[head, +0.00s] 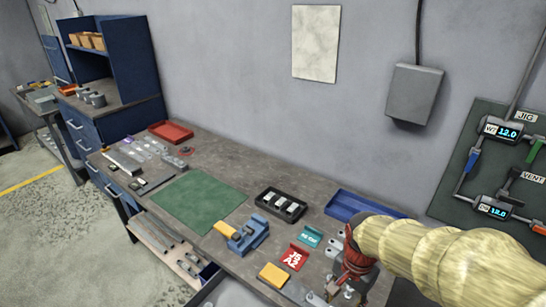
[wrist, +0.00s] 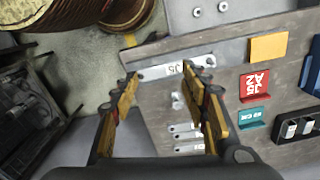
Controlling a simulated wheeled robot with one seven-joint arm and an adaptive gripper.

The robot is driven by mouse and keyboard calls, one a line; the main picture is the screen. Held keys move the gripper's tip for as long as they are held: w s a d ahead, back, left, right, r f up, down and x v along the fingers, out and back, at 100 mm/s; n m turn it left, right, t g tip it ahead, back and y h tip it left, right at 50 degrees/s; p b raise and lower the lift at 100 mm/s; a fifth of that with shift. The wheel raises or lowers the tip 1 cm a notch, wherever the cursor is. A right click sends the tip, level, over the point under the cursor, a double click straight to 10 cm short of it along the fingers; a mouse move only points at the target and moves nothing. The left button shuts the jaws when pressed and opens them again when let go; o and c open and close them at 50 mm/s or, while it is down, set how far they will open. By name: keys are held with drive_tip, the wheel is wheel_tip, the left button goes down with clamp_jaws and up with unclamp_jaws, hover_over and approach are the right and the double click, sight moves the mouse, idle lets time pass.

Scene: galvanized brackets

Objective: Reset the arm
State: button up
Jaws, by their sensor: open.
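My gripper (head: 346,288) is at the lower right of the head view, over the near right part of the workbench (head: 290,155). In the wrist view my gripper (wrist: 157,82) has its two yellow and black fingers spread apart, with nothing held between them. A flat metal bracket (wrist: 160,71) marked J5 lies beyond the fingertips near the bench edge. Whether the fingertips touch it cannot be told. My arm, in a pale wrinkled sleeve, comes in from the right of the head view and hides part of the bench.
A red J5 A2 sign (head: 293,258), teal sign (head: 310,236), yellow block (head: 273,275), blue fixture (head: 247,235), black tray (head: 262,202) and blue bin (head: 345,204) crowd the bench near my gripper. The green mat (head: 200,207) is clear. The wall carries a grey box (head: 414,94) and jig board (head: 478,160).

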drive_tip(key=s+r+n+t, duration=0.2)
drive_tip(key=s+r+n, duration=0.2)
drive_tip(key=r, duration=0.4)
drive_tip(key=s+r+n+t, duration=0.3)
drive_tip(key=s+r+n, duration=0.2)
drive_tip(key=r, duration=0.3)
drive_tip(key=shift+d+t, duration=0.3)
drive_tip(key=shift+d, duration=0.05)
